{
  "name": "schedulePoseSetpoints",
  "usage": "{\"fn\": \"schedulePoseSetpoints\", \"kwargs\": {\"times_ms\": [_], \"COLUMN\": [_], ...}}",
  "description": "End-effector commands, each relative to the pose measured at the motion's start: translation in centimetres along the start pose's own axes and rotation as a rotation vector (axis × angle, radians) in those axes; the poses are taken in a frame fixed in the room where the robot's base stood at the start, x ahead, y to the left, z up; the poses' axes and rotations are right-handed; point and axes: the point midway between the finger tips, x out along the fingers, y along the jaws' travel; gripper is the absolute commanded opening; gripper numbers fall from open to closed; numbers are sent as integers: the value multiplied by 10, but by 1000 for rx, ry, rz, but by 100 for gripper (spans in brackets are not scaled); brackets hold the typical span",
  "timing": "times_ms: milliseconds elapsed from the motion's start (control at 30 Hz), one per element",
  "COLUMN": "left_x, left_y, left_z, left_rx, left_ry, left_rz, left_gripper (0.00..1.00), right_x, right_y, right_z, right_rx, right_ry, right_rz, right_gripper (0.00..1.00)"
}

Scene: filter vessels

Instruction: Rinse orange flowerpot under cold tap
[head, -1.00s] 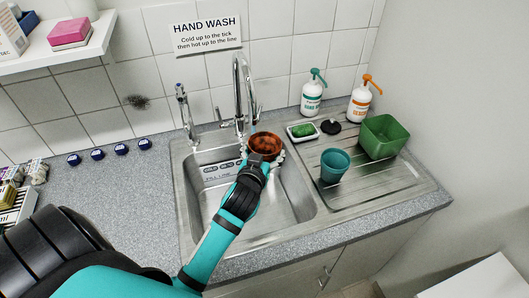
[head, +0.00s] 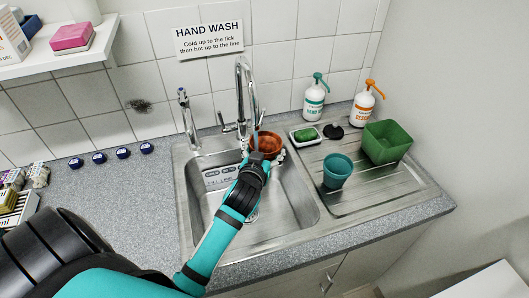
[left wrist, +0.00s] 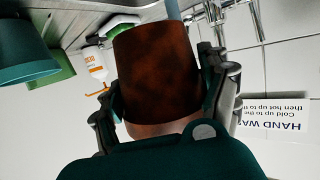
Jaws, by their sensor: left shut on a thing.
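The orange-brown flowerpot (head: 269,142) is held over the sink, beside and just below the end of the curved tap spout (head: 242,82). My left gripper (head: 263,158) is shut on the flowerpot, with its fingers on either side of the pot. In the left wrist view the flowerpot (left wrist: 158,72) fills the middle between the fingers. The inside of the pot is mostly hidden. My right gripper is not in view.
The steel sink (head: 205,215) lies under the arm. On the drainer to the right stand a teal pot (head: 337,171), a green square pot (head: 386,142) and a soap dish (head: 305,136). Two pump bottles stand behind. A smaller tap (head: 188,118) rises at the sink's left.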

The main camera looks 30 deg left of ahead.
Motion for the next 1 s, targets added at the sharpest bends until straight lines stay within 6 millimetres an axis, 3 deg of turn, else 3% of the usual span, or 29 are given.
{"fn": "schedulePoseSetpoints", "kwargs": {"times_ms": [433,1000], "left_x": [4,-1], "left_y": [11,-1], "left_z": [-2,-1], "left_rx": [0,1], "left_ry": [1,1], "left_rz": [0,0], "left_gripper": [45,45], "right_x": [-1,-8], "right_y": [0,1], "right_z": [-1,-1], "right_rx": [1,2], "right_ry": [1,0], "right_rz": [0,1], "right_gripper": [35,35]}}
